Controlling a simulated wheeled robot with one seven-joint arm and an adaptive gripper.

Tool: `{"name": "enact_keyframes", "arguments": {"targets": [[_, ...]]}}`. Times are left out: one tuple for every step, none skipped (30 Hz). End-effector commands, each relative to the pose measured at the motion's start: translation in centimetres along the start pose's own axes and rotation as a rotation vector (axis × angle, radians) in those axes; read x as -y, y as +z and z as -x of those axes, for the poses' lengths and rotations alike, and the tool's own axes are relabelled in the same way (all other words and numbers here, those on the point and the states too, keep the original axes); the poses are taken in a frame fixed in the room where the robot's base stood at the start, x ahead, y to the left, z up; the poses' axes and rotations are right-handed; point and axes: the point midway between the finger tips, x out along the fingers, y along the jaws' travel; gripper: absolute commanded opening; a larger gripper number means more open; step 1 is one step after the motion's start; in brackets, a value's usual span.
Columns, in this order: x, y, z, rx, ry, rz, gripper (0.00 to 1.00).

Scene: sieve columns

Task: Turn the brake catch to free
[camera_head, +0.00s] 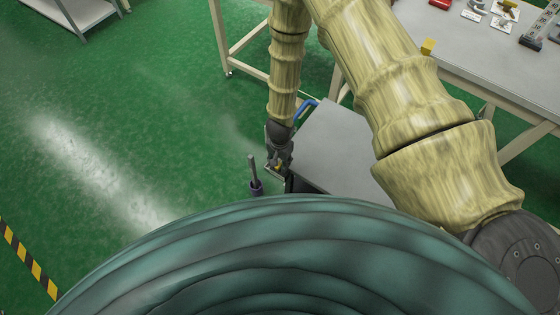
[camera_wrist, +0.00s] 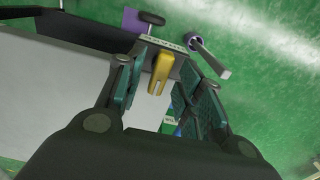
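The brake catch appears to be the small yellow lever (camera_wrist: 161,72) on a dark bracket at the end of a grey-topped cart (camera_wrist: 60,75). A pale plate with small marks (camera_wrist: 160,43) sits beside the lever; I cannot read it. My gripper (camera_wrist: 160,85) is open and empty, with one finger on each side of the yellow lever in the picture. I cannot tell whether either finger touches it. In the head view my gripper (camera_head: 277,168) hangs at the cart's left end, and a bit of yellow (camera_head: 279,167) shows at its fingertips.
A grey post in a purple collar (camera_head: 256,188) stands just left of my gripper. The cart (camera_head: 335,145) has a blue handle (camera_head: 306,109). A workbench (camera_head: 500,60) with small parts stands at the upper right. Green floor (camera_head: 150,110) is clear to the left.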

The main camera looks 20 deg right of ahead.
Motion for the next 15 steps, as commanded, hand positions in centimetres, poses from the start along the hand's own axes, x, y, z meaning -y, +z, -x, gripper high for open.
{"name": "enact_keyframes", "arguments": {"targets": [[0.0, 0.0, 0.0, 0.000, 0.000, 0.000, 0.37], [0.0, 0.0, 0.0, 0.000, 0.000, 0.000, 0.37], [0.0, 0.0, 0.0, 0.001, 0.000, 0.000, 0.37], [0.0, 0.0, 0.0, 0.001, 0.000, 0.000, 0.37], [0.0, 0.0, 0.1, 0.001, 0.000, 0.000, 0.37], [0.0, 0.0, 0.1, 0.001, 0.000, 0.000, 0.37], [0.0, 0.0, 0.3, 0.001, 0.000, 0.000, 0.37], [0.0, 0.0, 0.4, 0.001, 0.000, 0.000, 0.37], [0.0, 0.0, 0.7, 0.001, 0.000, 0.000, 0.37], [0.0, 0.0, 1.0, 0.001, 0.000, 0.000, 0.37], [0.1, 0.0, 1.3, 0.001, 0.000, 0.000, 0.37], [0.1, 0.0, 1.8, 0.000, -0.001, 0.000, 0.37], [0.1, 0.0, 2.1, 0.000, -0.001, 0.001, 0.37], [0.1, 0.0, 2.5, 0.000, -0.001, 0.001, 0.37], [0.1, 0.0, 3.1, -0.001, -0.001, 0.001, 0.37]]}}
